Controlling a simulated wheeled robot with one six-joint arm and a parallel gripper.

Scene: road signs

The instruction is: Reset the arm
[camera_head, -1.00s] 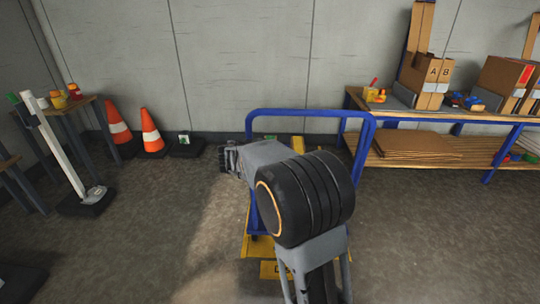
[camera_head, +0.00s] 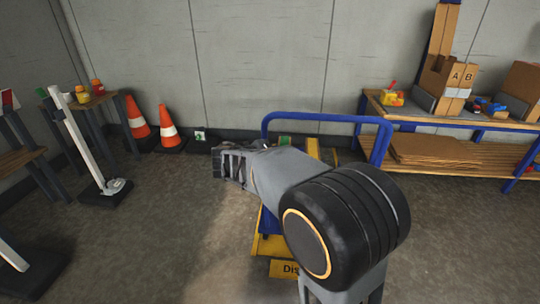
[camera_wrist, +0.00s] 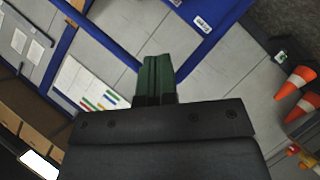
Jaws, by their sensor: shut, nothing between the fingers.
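My gripper (camera_head: 222,163) is at the end of my arm, left of the blue cart handle in the head view. In the wrist view its green fingers (camera_wrist: 158,76) are together with nothing between them. My arm reaches up and left across the middle of the head view, in front of the cart. It hides much of the yellow cart deck (camera_head: 268,246).
A blue-handled cart (camera_head: 330,117) stands behind my arm. Two orange cones (camera_head: 168,128) stand by the wall at left, near a leaning white post (camera_head: 84,139) and a small table (camera_head: 86,105). A workbench (camera_head: 420,114) with boxes is at right.

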